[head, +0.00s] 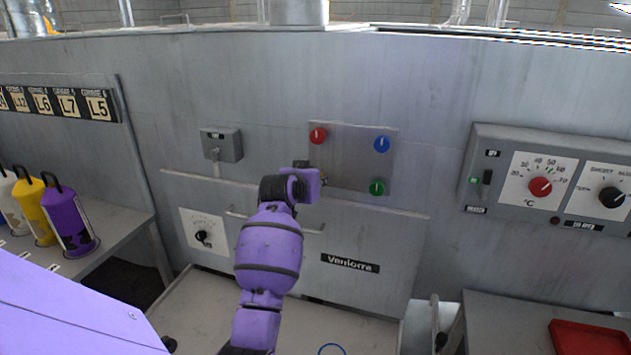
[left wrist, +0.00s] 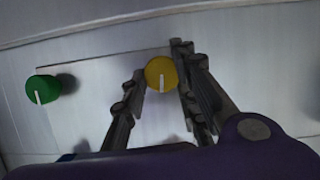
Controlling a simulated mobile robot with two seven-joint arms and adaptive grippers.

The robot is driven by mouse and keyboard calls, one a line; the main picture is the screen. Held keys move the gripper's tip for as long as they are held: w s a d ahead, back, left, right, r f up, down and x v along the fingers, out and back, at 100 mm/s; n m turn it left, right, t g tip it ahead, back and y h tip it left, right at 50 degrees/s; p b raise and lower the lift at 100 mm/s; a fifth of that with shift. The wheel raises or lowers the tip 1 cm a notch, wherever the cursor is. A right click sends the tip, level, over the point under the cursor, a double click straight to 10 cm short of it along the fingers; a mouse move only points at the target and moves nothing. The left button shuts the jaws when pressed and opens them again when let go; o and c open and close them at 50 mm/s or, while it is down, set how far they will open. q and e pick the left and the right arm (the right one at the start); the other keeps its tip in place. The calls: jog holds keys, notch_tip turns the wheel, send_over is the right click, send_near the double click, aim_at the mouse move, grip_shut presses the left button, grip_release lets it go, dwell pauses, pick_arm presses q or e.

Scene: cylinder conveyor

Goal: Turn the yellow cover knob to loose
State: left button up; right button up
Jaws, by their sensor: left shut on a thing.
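The yellow cover knob (left wrist: 161,73) is round, with a white pointer line toward the bottom of the left wrist view. My left gripper (left wrist: 160,88) is shut on it, with one dark finger on each side. In the head view, my left gripper (head: 302,170) is at the lower left corner of the grey cover plate (head: 345,150) and hides the yellow knob. The other knobs on the plate are red (head: 318,136), blue (head: 381,144) and green (head: 377,187); the green one also shows in the left wrist view (left wrist: 42,89). My right gripper is not in view.
A grey switch box (head: 221,145) is left of the plate, and a handle bar (head: 275,221) runs below it. A control box (head: 483,168) with dials is at right. Several coloured canisters (head: 70,222) stand on the left shelf. A red tray (head: 588,338) is at lower right.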

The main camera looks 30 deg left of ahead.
pick_arm(q)
jog(key=shift+d+f, duration=0.35)
jog(key=shift+f, duration=0.2)
jog(key=o, duration=1)
jog(key=shift+r, duration=0.1)
jog(key=shift+a+r, duration=0.1)
jog(key=shift+r, duration=0.2)
jog(key=v, duration=1.1)
jog(key=shift+s+r, duration=0.2)
jog(key=shift+s, duration=0.2)
